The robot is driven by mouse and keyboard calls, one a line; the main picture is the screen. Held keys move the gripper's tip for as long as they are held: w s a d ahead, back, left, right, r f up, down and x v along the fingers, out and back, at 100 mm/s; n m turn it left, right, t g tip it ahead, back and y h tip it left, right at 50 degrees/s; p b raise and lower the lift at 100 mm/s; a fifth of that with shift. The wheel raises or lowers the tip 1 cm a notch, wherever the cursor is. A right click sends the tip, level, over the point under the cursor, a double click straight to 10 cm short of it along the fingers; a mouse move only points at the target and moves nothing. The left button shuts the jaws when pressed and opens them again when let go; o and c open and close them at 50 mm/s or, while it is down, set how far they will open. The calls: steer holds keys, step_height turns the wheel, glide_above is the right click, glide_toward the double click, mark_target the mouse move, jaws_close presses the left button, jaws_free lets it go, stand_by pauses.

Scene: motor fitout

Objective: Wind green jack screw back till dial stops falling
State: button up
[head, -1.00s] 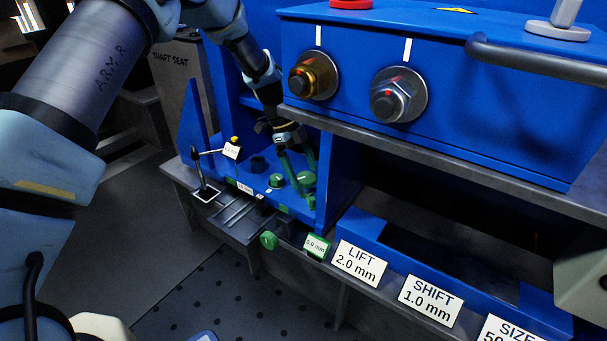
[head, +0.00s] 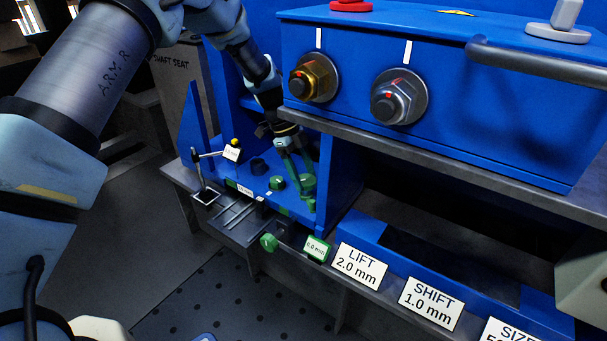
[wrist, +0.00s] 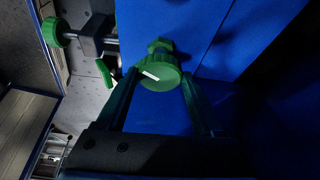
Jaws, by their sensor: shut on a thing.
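A round green jack-screw knob (wrist: 160,76) with a white mark faces me in the wrist view, against a blue plate. My gripper (wrist: 159,78) has its two dark green fingers on either side of this knob and is shut on it. In the head view my gripper (head: 302,190) reaches down into the blue bay, onto the right-hand green knob (head: 307,182), which the fingers partly cover. A small dial card (head: 231,153) stands on a post at the bay's left; its figures are too small to read surely.
A second green knob (head: 278,183) stands close left of my fingers. Another green knob (head: 269,242) sticks out at the front, beside a green-framed mm readout (head: 317,248). A blue wall (head: 340,175) closes the bay on the right. The blue box (head: 450,110) overhangs nearby.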

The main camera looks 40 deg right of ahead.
steer(key=shift+c, duration=1.2)
steer(key=n+h, duration=0.1)
steer(key=n, duration=0.2)
steer(key=shift+a+r+p, duration=0.1)
steer(key=shift+a+p, duration=0.05)
steer(key=shift+p, duration=0.25)
steer(key=n+t, duration=0.1)
steer(key=n, duration=0.1)
steer(key=n+h+p, duration=0.1)
steer(key=n, duration=0.2)
steer(key=shift+s+a+t+h, duration=0.1)
steer(key=shift+s+t+h, duration=0.1)
steer(key=shift+t+h, duration=0.15)
steer(key=n+t, duration=0.1)
steer(key=n, duration=0.1)
steer(key=n+p, duration=0.1)
steer(key=n, duration=0.1)
steer(key=shift+s+t+h+p, duration=0.2)
steer(key=shift+t+h+p, duration=0.05)
steer(key=shift+t+p, duration=0.1)
steer(key=shift+n+t+p, duration=0.7)
steer(key=shift+n, duration=1)
steer(key=shift+n, duration=0.3)
